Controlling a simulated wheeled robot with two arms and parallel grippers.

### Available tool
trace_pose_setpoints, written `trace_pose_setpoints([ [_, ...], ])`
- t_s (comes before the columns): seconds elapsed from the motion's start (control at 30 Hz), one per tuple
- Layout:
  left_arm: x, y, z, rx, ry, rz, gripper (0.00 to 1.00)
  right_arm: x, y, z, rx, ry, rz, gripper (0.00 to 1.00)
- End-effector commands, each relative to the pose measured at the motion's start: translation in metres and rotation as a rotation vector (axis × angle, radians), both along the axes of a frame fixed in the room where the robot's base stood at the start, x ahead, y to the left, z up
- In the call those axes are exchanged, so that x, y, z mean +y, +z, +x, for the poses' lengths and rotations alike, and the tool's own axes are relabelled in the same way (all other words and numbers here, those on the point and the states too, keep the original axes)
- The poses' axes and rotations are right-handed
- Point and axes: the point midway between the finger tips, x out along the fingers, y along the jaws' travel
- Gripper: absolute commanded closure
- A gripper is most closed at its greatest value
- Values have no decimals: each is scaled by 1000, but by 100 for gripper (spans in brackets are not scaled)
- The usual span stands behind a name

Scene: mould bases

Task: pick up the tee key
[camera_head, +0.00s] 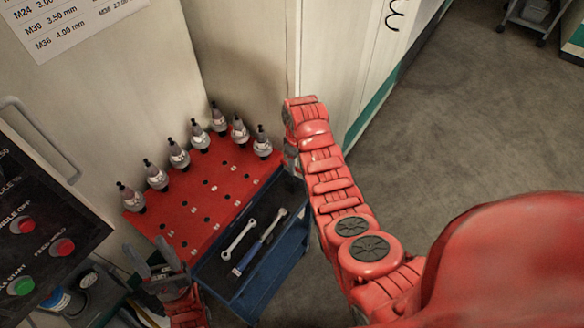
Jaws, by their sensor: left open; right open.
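I cannot pick out a tee key for certain. A long tool with a blue grip (259,243) lies slantwise in the dark tray of the blue cart. A silver spanner (239,240) lies to its left. My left gripper (152,256) is open and empty, with its grey fingers pointing up beside the cart's left front corner, left of both tools. My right arm reaches up past the cart's right side. Its gripper (291,153) shows only as a small grey part near the cart's back right corner, mostly hidden by the red arm.
The red top (206,190) of the cart holds several tool holders (179,153) standing upright at its back, with empty holes in front. A control panel (40,235) with buttons stands at left. Pale machine walls rise behind. Grey floor (460,120) is open at right.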

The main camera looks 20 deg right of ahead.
Motion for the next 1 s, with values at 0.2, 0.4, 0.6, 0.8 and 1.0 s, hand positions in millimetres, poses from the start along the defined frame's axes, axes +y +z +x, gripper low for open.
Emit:
trace_pose_setpoints([
  [0.2,0,3,0,0,0,0,50,2,-4,2,1,-1,1,41],
  [0.4,0,10,0,0,0,0,50,8,-15,7,1,-2,2,41],
  [0.6,0,12,0,0,0,0,50,12,-27,10,3,-2,2,41],
  [0.8,0,3,0,1,0,0,50,14,-46,11,0,-3,3,41],
  [1.0,0,1,0,0,0,0,50,13,-52,11,-1,-2,1,41],
])
